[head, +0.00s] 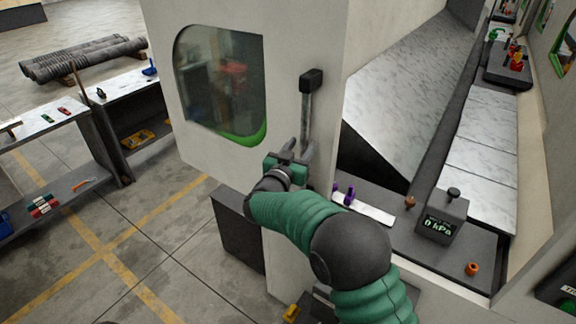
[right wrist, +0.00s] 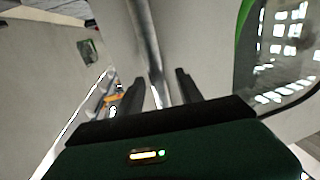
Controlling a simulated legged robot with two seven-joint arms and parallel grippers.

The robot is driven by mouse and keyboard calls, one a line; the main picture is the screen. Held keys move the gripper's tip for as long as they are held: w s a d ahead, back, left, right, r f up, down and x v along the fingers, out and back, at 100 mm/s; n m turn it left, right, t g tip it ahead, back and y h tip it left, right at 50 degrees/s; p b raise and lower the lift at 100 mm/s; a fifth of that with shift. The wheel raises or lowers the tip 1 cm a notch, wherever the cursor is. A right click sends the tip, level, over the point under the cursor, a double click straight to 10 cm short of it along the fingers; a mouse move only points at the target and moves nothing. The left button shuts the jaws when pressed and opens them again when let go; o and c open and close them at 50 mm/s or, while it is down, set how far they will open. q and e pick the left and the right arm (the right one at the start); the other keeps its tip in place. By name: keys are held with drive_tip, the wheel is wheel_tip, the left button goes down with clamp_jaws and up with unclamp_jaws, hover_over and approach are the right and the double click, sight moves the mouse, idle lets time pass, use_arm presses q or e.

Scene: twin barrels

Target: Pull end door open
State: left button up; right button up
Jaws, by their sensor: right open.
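The end door (head: 215,130) is a pale panel with a rounded, green-edged window (head: 222,85). A vertical metal bar handle (head: 305,112) with a black top mount stands near its right edge. My right gripper (head: 303,150) is open at the lower part of the handle. In the right wrist view the handle bar (right wrist: 150,45) runs down between the two dark fingers (right wrist: 157,88), with gaps showing beside it. The window edge shows at the right of that view. Whether the door stands ajar is hard to tell. My left gripper is not in view.
Right of the door is a machine interior with a grey gauge box (head: 442,216), a white strip (head: 363,206) and an orange ring (head: 472,268). Shelving tables (head: 50,150) with small items stand at left. Floor (head: 165,235) before the door is mostly clear.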

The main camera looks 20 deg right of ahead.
drive_tip(key=b+v, duration=0.4)
drive_tip(key=v, duration=1.1)
drive_tip(key=shift+a, duration=0.2)
drive_tip(key=shift+w+d, duration=0.1)
drive_tip(key=shift+w, duration=0.05)
drive_tip(key=shift+f, duration=0.1)
wheel_tip(320, 180, down, 14)
drive_tip(key=s+a+n+g+y+b, duration=0.1)
drive_tip(key=n+y+b, duration=0.3)
drive_tip(key=n+y, duration=0.5)
drive_tip(key=s+d+f+g, duration=0.2)
drive_tip(key=s+f, duration=0.3)
drive_tip(key=s, duration=0.3)
drive_tip(key=s+d+f+m+g+y+b, duration=0.1)
drive_tip(key=s+d+f+g, duration=0.2)
drive_tip(key=s+f+g, duration=0.2)
drive_tip(key=s+d+f+g+y, duration=0.1)
drive_tip(key=s+d+f+g, duration=0.2)
drive_tip(key=s+f, duration=0.4)
drive_tip(key=s, duration=0.5)
drive_tip(key=shift+g+b, duration=0.3)
